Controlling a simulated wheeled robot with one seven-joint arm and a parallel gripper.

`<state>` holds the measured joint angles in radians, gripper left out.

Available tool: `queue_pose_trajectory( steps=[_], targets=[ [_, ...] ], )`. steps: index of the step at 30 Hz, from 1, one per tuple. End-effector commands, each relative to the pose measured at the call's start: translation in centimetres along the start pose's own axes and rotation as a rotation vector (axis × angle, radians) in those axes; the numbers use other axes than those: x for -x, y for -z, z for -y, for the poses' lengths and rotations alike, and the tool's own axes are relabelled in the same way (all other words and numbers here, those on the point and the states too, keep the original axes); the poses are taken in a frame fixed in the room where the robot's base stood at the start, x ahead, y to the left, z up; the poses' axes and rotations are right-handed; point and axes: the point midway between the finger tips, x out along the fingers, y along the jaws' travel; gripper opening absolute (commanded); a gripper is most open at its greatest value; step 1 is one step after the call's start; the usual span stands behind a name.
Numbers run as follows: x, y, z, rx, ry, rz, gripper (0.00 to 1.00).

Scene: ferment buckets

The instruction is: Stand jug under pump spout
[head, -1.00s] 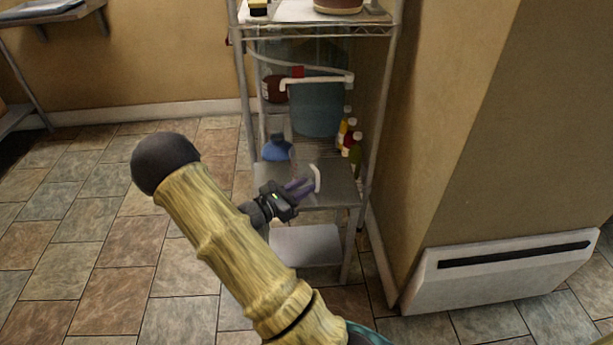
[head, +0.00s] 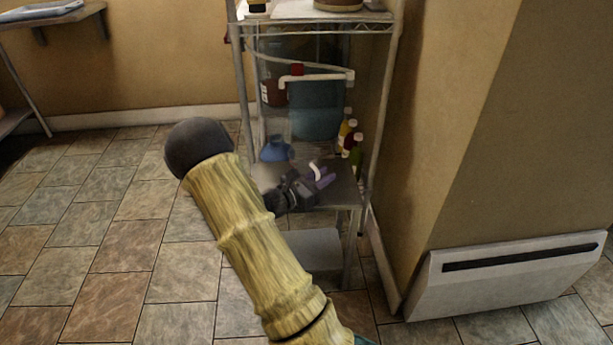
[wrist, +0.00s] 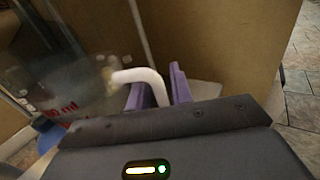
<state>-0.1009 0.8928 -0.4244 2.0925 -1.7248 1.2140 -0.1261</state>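The jug is clear with red "ml" lettering in the wrist view (wrist: 55,85). Its white curved handle (wrist: 140,75) also shows in the head view (head: 314,167) over the front of the lower shelf; the clear body is hard to make out there. My gripper (head: 318,179) is at the handle. Its two purple fingers (wrist: 160,90) stand apart, one on each side of the handle; contact is hard to tell. The white pump spout (head: 315,79) runs across above and behind, over a blue translucent bucket (head: 316,110).
The wire rack (head: 368,120) has posts on both sides and an upper shelf overhead. A blue container (head: 275,150) is left on the lower shelf, and several bottles (head: 350,135) are right. A brown jar (head: 274,92) stands behind. A wall is close on the right; floor is clear left.

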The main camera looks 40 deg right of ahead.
Motion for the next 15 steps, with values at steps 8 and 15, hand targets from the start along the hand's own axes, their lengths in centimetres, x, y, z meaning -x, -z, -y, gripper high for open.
queue_pose_trajectory(
  steps=[8,15],
  targets=[
    [-0.09,-0.07,-0.01,0.0,0.0,0.0,0.22],
    [0.16,-0.05,-0.16,0.0,-0.005,0.0,0.22]
  ],
)
